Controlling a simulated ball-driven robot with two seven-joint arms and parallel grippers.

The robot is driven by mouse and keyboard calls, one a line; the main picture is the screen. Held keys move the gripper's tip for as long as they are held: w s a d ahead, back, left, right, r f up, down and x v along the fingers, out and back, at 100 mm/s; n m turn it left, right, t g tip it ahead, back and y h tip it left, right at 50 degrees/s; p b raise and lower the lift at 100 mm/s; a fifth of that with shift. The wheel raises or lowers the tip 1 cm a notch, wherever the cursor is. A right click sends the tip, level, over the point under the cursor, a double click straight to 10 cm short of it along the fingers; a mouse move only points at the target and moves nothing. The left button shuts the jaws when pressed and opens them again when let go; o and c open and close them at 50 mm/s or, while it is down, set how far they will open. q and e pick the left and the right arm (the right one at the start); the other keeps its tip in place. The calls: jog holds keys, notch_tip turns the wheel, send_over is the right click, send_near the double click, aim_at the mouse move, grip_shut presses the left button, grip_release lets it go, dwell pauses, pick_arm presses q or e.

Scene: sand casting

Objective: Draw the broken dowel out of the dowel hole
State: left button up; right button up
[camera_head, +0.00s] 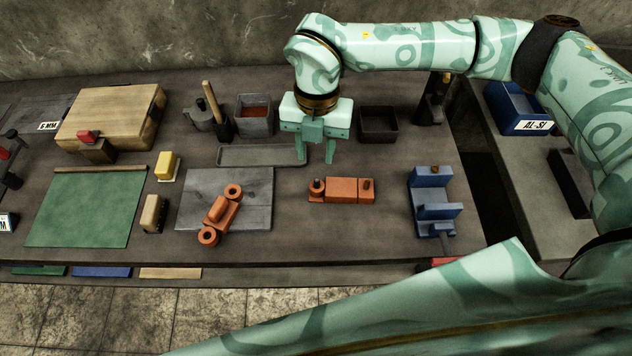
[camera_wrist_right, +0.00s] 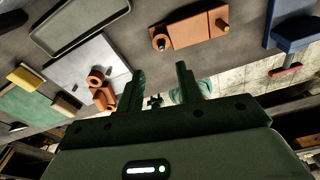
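An orange block (camera_head: 345,190) lies on the table at the middle right. A short brown dowel (camera_head: 367,184) stands up at its right end. A round hole (camera_head: 317,186) is at its left end, with something dark in it; I cannot tell if that is a broken stub. The block also shows at the top of the right wrist view (camera_wrist_right: 190,33). My right gripper (camera_head: 317,158) points down behind the block, above the table, fingers apart and empty. Its open fingers also show in the right wrist view (camera_wrist_right: 161,72). My left gripper is not in view.
An orange two-ringed part (camera_head: 221,214) lies on a grey plate (camera_head: 257,185). A blue fixture (camera_head: 433,210) stands right of the block. A shallow grey tray (camera_head: 235,156) and a dark bin (camera_head: 378,124) flank my right gripper. The table in front of the block is clear.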

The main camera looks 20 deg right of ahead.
aim_at(317, 180)
notch_tip(317, 180, down, 3)
jog(key=shift+f, duration=0.1)
jog(key=shift+s+f, duration=0.2)
jog(key=shift+f, duration=0.2)
notch_tip(317, 180, down, 5)
jog(key=shift+s+r+b, duration=0.1)
jog(key=shift+s+b, duration=0.05)
jog(key=shift+b, duration=0.45)
grip_shut()
